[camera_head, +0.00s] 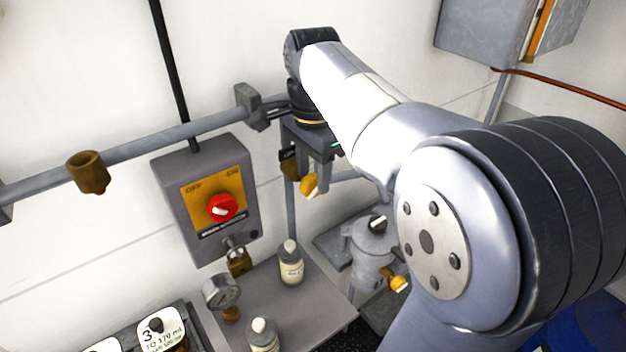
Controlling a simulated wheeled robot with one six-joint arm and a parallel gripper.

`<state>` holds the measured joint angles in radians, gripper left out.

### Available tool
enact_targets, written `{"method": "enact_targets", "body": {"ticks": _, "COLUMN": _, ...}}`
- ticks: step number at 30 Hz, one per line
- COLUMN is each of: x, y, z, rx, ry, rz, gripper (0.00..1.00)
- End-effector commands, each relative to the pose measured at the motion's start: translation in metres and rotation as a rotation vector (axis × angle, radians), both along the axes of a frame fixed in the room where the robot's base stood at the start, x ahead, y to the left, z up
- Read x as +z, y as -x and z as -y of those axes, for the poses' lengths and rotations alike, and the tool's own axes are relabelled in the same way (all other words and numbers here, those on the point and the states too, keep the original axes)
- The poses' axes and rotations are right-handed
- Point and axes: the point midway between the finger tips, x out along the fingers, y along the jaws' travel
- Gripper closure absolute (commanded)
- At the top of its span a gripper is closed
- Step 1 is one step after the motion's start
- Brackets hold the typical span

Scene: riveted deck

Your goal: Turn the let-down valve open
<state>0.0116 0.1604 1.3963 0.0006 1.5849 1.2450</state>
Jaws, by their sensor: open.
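My gripper (318,166) is at the upper middle, pointing down, with its jaws open. A small yellow handle (309,187) shows just below the fingertips, by a vertical grey pipe; I cannot tell whether the fingers touch it. A second yellow handle (398,284) sits low on a grey vessel (371,250) with a black knob on top. No label shows which of these is the let-down valve. My arm covers much of the right side and part of the pipework behind the gripper.
A grey switch box (207,236) with a red knob (223,207) hangs on the wall, left of the gripper. A grey pipe (140,149) crosses the wall. A cabinet (482,30) hangs upper right.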

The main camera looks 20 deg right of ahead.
Motion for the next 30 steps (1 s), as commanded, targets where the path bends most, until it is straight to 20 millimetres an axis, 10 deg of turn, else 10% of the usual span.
{"method": "enact_targets", "body": {"ticks": 16, "x": -0.026, "y": 0.000, "z": 0.000, "rx": 0.000, "ry": 0.001, "rz": 0.000, "gripper": 0.55}}
{"method": "enact_targets", "body": {"ticks": 30, "x": -0.026, "y": 0.000, "z": 0.000, "rx": 0.000, "ry": 0.001, "rz": 0.000, "gripper": 0.92}}
